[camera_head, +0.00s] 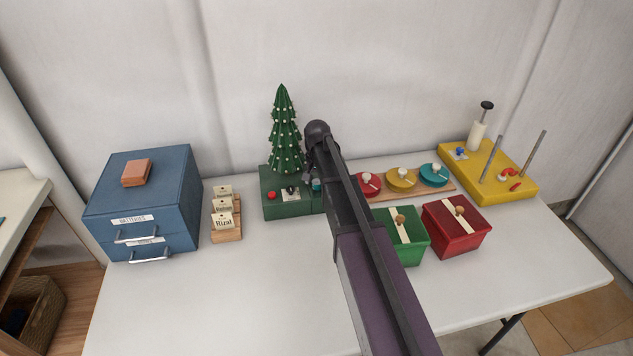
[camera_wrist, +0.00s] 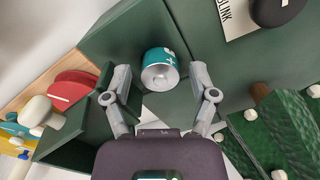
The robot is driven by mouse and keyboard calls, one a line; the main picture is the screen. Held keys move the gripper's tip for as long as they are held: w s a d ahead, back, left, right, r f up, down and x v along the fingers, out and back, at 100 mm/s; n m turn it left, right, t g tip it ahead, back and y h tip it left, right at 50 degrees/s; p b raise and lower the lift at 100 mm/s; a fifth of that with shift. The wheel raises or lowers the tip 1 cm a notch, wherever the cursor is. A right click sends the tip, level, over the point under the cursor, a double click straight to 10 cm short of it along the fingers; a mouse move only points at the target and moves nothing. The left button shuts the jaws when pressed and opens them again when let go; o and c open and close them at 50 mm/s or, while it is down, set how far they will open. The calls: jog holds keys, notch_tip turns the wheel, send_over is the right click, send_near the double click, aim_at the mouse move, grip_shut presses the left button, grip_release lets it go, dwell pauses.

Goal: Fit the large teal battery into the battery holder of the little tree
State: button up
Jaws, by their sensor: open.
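The little tree (camera_head: 284,135) stands on a green box base (camera_head: 283,207). The large teal battery (camera_wrist: 161,57) shows in the wrist view with its silver end facing the camera, beside the base's dark green walls. In the head view a bit of teal (camera_head: 316,185) shows at the base's right end. My gripper (camera_wrist: 160,74) is open, with one finger on each side of the battery and visible gaps between. The battery holder appears to be the walled recess around the battery; how deep the battery sits in it I cannot tell. My arm hides the base's right part in the head view.
A BLINK label (camera_wrist: 238,14) and black knob (camera_wrist: 277,8) are on the base. Colored discs on a wooden board (camera_head: 400,190), green (camera_head: 411,249) and red (camera_head: 456,236) boxes stand right. A card holder (camera_head: 227,232) and blue drawers (camera_head: 145,205) stand left. The table front is clear.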

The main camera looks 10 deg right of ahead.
aim_at(317, 181)
jog(key=shift+r+p, duration=3.9)
jog(key=shift+r, duration=0.25)
jog(key=s+n, duration=0.5)
jog(key=s, duration=1.9)
jog(key=shift+a+n, duration=0.3)
jog(key=shift+a, duration=0.05)
jog(key=shift+d, duration=0.1)
